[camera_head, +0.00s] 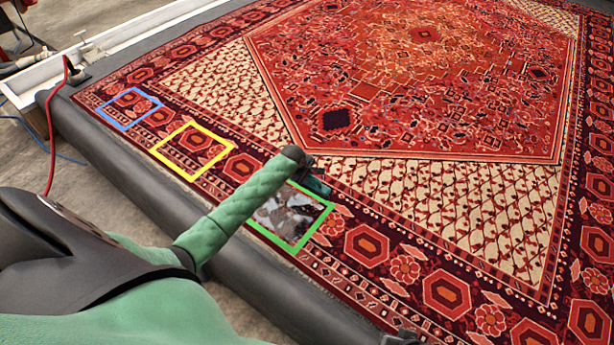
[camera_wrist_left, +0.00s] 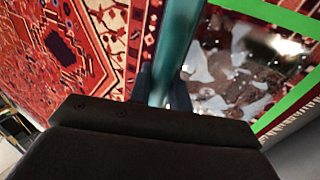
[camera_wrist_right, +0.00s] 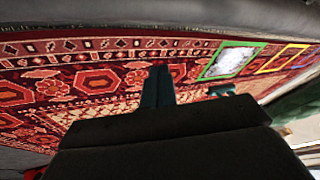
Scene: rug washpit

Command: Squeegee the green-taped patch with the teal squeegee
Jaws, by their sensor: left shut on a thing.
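The teal squeegee (camera_head: 316,186) is in my left gripper (camera_head: 306,168), at the near edge of the rug. In the left wrist view, its teal bar (camera_wrist_left: 178,45) runs up between the fingers, beside the patch. The green-taped patch (camera_head: 318,229) is a square outline around a wet, whitish, glossy area. The squeegee is at the patch's upper corner in the head view; whether it touches the rug is unclear. The right wrist view shows the patch (camera_wrist_right: 208,72) and part of the squeegee (camera_wrist_right: 222,89). There my right gripper (camera_wrist_right: 158,70) has its fingers together, with nothing visible between them.
A yellow-taped square (camera_head: 222,139) and a blue-taped square (camera_head: 112,98) lie farther left along the border. The red patterned rug (camera_head: 470,210) is otherwise clear. A dark rounded edge (camera_head: 120,165) runs along its near side. A red hose (camera_head: 51,130) hangs at left.

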